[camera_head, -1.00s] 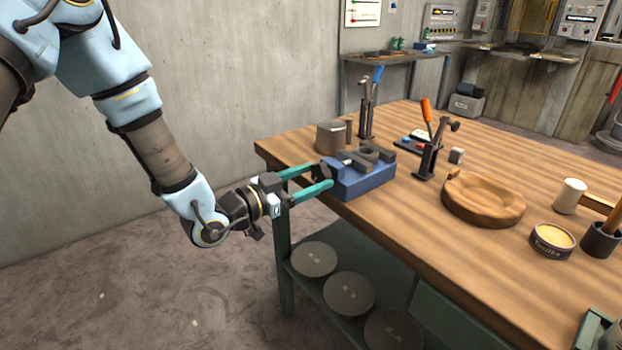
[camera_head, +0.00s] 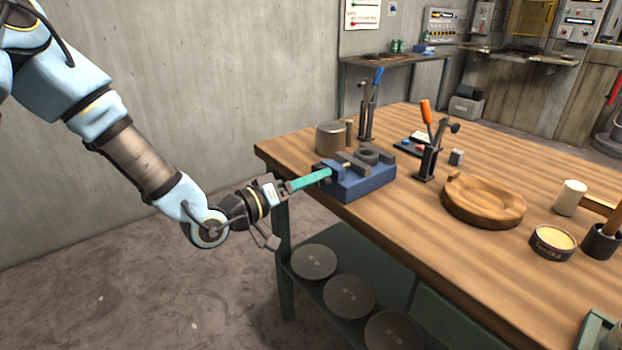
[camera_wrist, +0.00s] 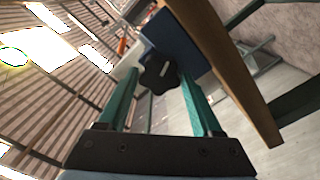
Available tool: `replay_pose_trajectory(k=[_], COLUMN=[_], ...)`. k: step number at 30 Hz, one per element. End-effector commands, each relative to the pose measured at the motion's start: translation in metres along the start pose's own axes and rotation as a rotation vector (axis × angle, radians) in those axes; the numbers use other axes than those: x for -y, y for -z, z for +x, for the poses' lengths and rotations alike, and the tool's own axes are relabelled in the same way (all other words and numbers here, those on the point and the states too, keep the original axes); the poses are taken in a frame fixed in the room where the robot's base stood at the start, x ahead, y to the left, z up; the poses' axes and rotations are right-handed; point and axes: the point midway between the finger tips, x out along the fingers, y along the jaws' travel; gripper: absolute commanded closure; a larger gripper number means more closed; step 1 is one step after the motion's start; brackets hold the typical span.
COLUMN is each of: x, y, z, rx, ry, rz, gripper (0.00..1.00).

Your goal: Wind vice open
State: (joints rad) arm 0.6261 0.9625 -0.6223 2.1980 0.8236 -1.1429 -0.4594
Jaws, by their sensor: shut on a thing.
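The blue vice (camera_head: 370,184) sits at the near left corner of the workbench, with grey jaws and a grey ring-shaped part (camera_head: 369,156) on top. Its dark lobed knob (camera_wrist: 160,72) faces my gripper. My gripper (camera_head: 322,175) reaches in from the left and is shut on the knob. In the wrist view, the teal fingers (camera_wrist: 159,78) lie on either side of it, and the vice's blue body (camera_wrist: 175,42) is just beyond. In the head view one finger hides the other, and the knob is mostly hidden.
On the wooden workbench (camera_head: 480,245), a grey cylinder (camera_head: 331,137) and clamp tools (camera_head: 428,150) stand near the vice. A carved wooden bowl (camera_head: 484,203) and a tin (camera_head: 553,242) are further right. Round discs (camera_head: 349,296) lie on the lower shelf. Floor left of the bench is clear.

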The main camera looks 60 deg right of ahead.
Motion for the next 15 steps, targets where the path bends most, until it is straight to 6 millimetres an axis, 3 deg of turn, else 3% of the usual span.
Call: replay_pose_trajectory(k=[15], x=[0.0003], y=[0.0008], z=[-0.0008], rx=[-0.002], ry=[0.001], rz=[-0.493], gripper=[0.89])
